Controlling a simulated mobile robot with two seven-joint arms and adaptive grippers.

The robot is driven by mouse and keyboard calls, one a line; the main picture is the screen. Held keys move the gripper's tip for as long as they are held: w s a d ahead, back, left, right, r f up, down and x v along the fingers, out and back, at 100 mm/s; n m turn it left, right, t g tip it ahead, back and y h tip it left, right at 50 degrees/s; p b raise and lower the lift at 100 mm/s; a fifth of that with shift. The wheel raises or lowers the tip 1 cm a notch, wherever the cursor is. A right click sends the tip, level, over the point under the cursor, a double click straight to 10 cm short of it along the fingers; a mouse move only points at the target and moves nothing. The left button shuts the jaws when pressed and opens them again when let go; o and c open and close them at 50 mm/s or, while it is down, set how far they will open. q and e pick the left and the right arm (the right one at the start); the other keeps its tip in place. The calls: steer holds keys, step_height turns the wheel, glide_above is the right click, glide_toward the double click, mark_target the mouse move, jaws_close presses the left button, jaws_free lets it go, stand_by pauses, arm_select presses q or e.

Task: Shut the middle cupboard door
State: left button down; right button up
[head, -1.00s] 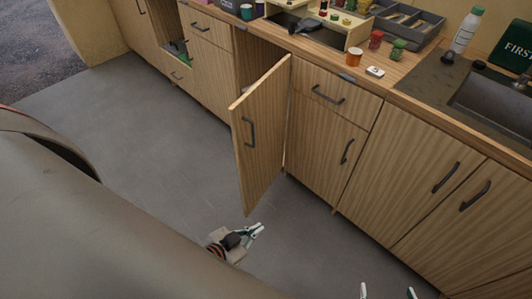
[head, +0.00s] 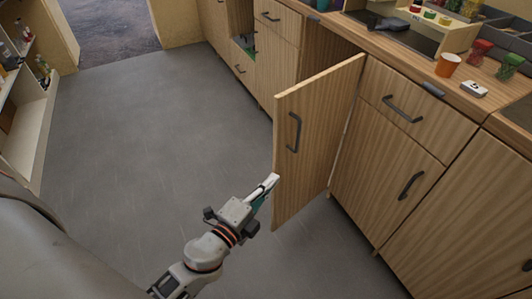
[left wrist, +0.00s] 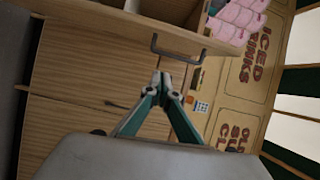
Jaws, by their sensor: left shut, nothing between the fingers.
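The middle cupboard door (head: 308,145) is wooden with a dark bar handle (head: 294,132). It stands wide open, swung out from the cabinet front into the room. My left gripper (head: 270,184) is shut and empty, low beside the door's free edge on the handle side. Its tips are very close to that edge, and I cannot tell whether they touch. In the left wrist view the closed fingers (left wrist: 160,82) point toward wooden panelling and a dark bar handle (left wrist: 176,52). My right gripper is not in view.
A closed cupboard door (head: 385,185) and drawer (head: 415,110) stand right of the open door. The worktop above holds an orange cup (head: 448,65) and jars. The grey floor (head: 150,130) left of the door is clear. A shelf unit (head: 30,115) stands at far left.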

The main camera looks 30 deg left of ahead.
mark_target(279, 150)
arm_select(q)
steer(key=shift+m, duration=0.3)
steer(key=w, duration=0.3)
steer(key=w+a+p, duration=0.1)
steer(key=w, duration=0.3)
steer(key=w+p, duration=0.1)
steer(key=w, duration=0.3)
steer(key=shift+w+a, duration=0.15)
steer(key=shift+a, duration=0.25)
steer(key=shift+w+a, duration=0.15)
steer(key=shift+a, duration=0.15)
steer(key=shift+a, duration=0.15)
